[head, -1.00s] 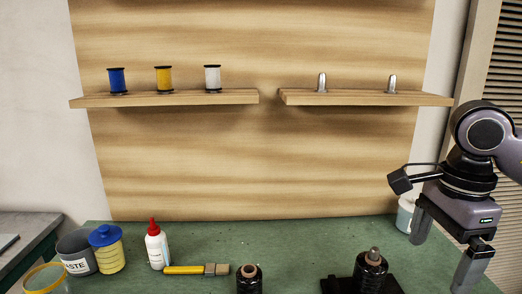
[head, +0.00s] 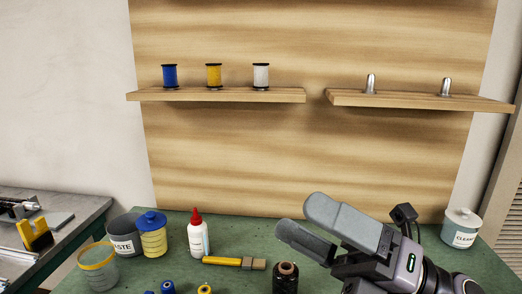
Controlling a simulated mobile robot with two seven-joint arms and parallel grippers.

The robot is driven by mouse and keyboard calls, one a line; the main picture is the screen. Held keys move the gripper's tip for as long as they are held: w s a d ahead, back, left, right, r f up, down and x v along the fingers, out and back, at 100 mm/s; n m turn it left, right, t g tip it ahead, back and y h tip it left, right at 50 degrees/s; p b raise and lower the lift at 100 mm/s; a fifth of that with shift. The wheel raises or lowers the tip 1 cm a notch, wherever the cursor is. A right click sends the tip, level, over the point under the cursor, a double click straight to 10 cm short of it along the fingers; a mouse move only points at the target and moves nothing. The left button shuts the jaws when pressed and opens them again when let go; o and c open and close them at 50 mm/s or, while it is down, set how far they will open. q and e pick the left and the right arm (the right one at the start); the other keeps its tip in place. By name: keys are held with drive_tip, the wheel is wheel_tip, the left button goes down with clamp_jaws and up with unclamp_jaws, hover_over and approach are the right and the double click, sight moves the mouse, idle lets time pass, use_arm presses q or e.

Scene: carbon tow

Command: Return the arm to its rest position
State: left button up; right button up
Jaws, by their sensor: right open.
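My right gripper (head: 304,222) is at the lower right of the head view, with its two grey fingers apart and pointing up and to the left. Nothing shows between the fingers. It is in front of the green table's right part, beside and above a black spool (head: 286,277) with a copper-coloured core at the bottom edge. The rest of my right arm runs out of the picture at the lower right. My left gripper is not in this view.
The green table (head: 235,229) holds a red-capped bottle (head: 197,235), a yellow-handled brush (head: 222,261), a blue-lidded jar (head: 153,238), a waste bin (head: 124,240) and a white CLEAN container (head: 461,229). Two wooden shelves (head: 215,96) carry spools and metal pieces.

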drive_tip(key=w+d+f+m+t+h, duration=0.45)
drive_tip(key=m+t+h, duration=0.3)
drive_tip(key=m, duration=0.55)
drive_tip(key=w+d+f+m+t+h, duration=0.3)
drive_tip(key=d+f+m+t+h, duration=0.3)
drive_tip(key=m+h, duration=0.5)
drive_tip(key=s+d+f+m+g+h, duration=0.2)
drive_tip(key=d+f+m+g, duration=0.1)
drive_tip(key=f+m, duration=0.25)
drive_tip(key=s+d+f+m+g+h, duration=0.2)
drive_tip(key=f+m+g, duration=0.15)
drive_tip(key=f, duration=0.35)
drive_tip(key=s+d+f+m+g, duration=0.2)
drive_tip(key=s+f+m+g, duration=0.3)
drive_tip(key=s+f+g, duration=0.85)
wheel_tip(320, 180, down, 9)
drive_tip(key=w+a+t+y, duration=0.2)
drive_tip(key=a+t, duration=0.1)
drive_tip(key=t, duration=0.8)
drive_tip(key=shift+f+p, duration=0.15)
drive_tip(key=shift+p, duration=0.3)
